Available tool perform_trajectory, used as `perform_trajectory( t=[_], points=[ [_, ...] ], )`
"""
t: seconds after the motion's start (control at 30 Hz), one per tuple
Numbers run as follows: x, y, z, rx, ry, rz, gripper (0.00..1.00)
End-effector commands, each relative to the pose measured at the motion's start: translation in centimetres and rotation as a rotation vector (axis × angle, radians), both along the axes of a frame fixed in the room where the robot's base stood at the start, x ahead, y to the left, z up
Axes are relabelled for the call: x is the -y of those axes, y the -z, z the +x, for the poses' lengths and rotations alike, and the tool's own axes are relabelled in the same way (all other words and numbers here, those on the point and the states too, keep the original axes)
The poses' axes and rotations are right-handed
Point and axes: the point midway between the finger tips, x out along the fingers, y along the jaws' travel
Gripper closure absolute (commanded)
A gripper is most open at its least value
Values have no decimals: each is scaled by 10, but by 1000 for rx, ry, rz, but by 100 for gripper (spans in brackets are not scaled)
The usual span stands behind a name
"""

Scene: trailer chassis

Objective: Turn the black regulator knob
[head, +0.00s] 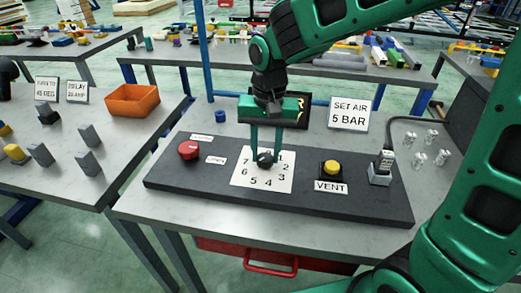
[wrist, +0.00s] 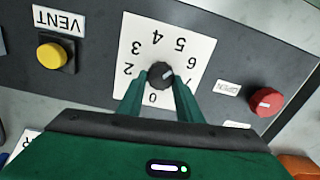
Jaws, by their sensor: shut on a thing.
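The black regulator knob (head: 265,159) stands at the centre of a white dial card numbered 0 to 7 (head: 248,181), on a dark panel. My gripper (head: 265,154) points down over it, with one green finger on each side, shut on the knob. In the wrist view the knob (wrist: 159,76) sits between the fingertips (wrist: 160,79). A short white mark on its top points to the right and slightly up, roughly toward the 6. A sign (head: 349,115) behind the panel reads "SET AIR 5 BAR".
A red button (head: 188,150) stands left of the dial. A yellow button (head: 332,168) with a VENT label stands close on the right. Farther right is a grey block with a cable plug (head: 381,168). A dark sign behind is partly hidden by my gripper.

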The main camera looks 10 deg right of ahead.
Motion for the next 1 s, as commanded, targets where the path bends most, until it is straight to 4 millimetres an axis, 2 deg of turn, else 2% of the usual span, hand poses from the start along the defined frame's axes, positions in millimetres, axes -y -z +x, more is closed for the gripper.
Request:
perform_trajectory(
  t=[0.07, 0.1, 0.13, 0.17, 0.43, 0.57, 1.0],
  points=[
    [-2, 0, -1, -1, -5, 1, 90],
    [-2, 0, -1, -1, -5, 1, 58],
    [-2, 0, -1, -1, -5, 1, 51],
    [-2, 0, -1, -1, -5, 1, 49],
    [-1, 0, -1, -1, -5, 1, 49],
    [-1, -8, 0, 1, -5, 2, 49],
    [1, -83, 3, 2, -4, 3, 49]
  ],
)
